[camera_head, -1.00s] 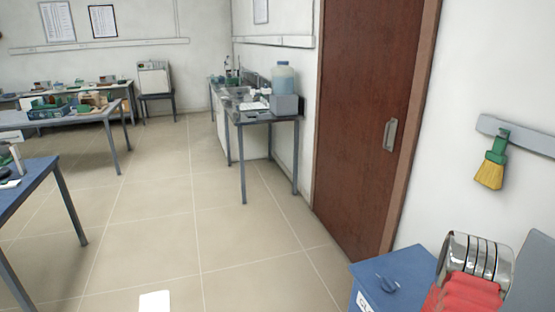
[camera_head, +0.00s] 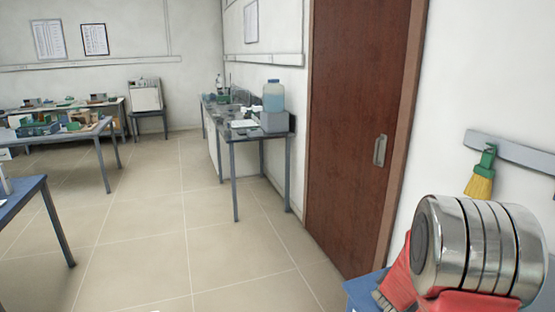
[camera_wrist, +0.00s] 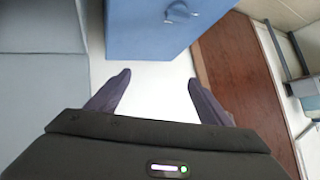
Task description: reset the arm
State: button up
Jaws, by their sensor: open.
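My gripper (camera_wrist: 158,80) shows in the wrist view with its two dark fingers spread wide. It is open, and nothing is held between the fingers. A pale, bright surface lies behind the gap. In the head view, silver and red parts of my arm fill the lower right corner. I cannot make out the gripper's fingers there.
In the head view, a brush (camera_head: 481,174) hangs from a wall rail. A bench (camera_head: 245,136) stands left of the door (camera_head: 355,130). Tiled floor (camera_head: 150,225) is open.

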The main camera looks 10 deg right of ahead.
jog(key=s+a+r+n+t+y, duration=0.1)
jog(key=a+r+n+y, duration=0.1)
jog(key=a+r, duration=0.45)
jog(key=s+a+r+n+y, duration=0.1)
jog(key=a+r+n+y, duration=0.2)
jog(key=a, duration=0.7)
jog(key=a+r+n+t+y, duration=0.1)
jog(key=a+r+n+y, duration=0.1)
jog(key=a+r, duration=0.5)
jog(key=s+a+r+n+g, duration=0.1)
jog(key=s+a+n, duration=0.1)
jog(key=s+a, duration=0.2)
jog(key=s+a+r+n+g, duration=0.1)
jog(key=s+a, duration=0.3)
jog(key=s, duration=0.7)
jog(key=s+a+r+n+g+y, duration=0.1)
jog(key=s+a+n, duration=0.3)
jog(key=s, duration=0.3)
jog(key=shift+s+r, duration=0.3)
jog(key=shift+s, duration=0.1)
jog(key=shift+c, duration=0.2)
